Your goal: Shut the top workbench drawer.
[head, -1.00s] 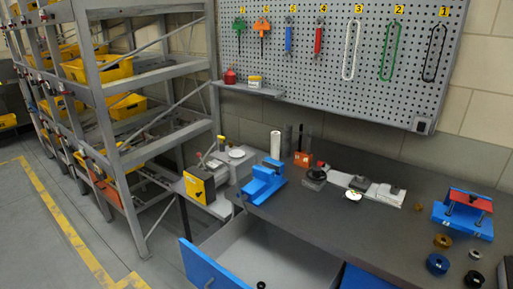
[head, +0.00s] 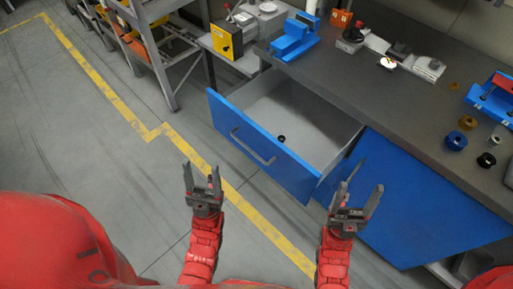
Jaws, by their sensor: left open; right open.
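The top workbench drawer (head: 262,151) has a blue front with a grey bar handle (head: 252,146). It is pulled well out from under the dark bench top (head: 400,110). A small black round object (head: 281,138) lies on its grey floor. My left gripper (head: 201,176) is open and empty, in front of the drawer and left of the handle in the picture. My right gripper (head: 356,196) is open and empty, near the drawer's right front corner. Neither gripper appears to touch the drawer.
A blue cabinet front (head: 405,200) lies right of the drawer. A blue vise (head: 295,38) and several small parts stand on the bench. A yellow and grey machine (head: 228,40) stands left of the bench, beside a shelf rack (head: 150,60). The floor before the drawer is clear.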

